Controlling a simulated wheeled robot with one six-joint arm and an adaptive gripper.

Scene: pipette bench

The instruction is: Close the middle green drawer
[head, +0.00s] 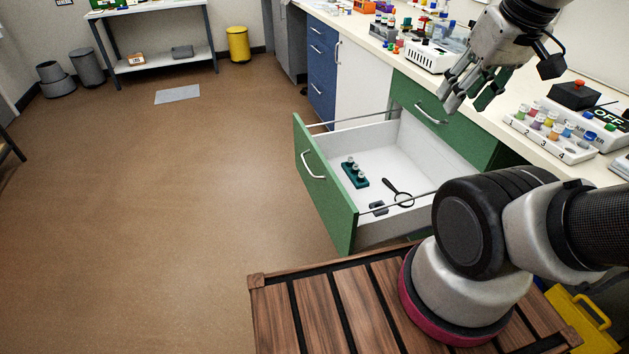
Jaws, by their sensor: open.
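The middle green drawer (326,190) is pulled far out from the cabinet below the bench. Its green front has a silver handle (313,166) and faces left. Inside the white drawer lie a small dark green rack with vials (355,172), a magnifying glass (399,193) and a small dark object (378,207). A closed green drawer front (433,107) sits just above it in the cabinet. My gripper (467,100) is open and empty, up at the bench's front edge, above and to the right of the open drawer, not touching it.
The bench top (480,112) holds a rack of coloured vials (548,133), a white device (428,56) and a red button box (574,95). Blue drawers (321,68) and a white door (357,82) are farther left. The brown floor (190,220) left of the drawer is clear.

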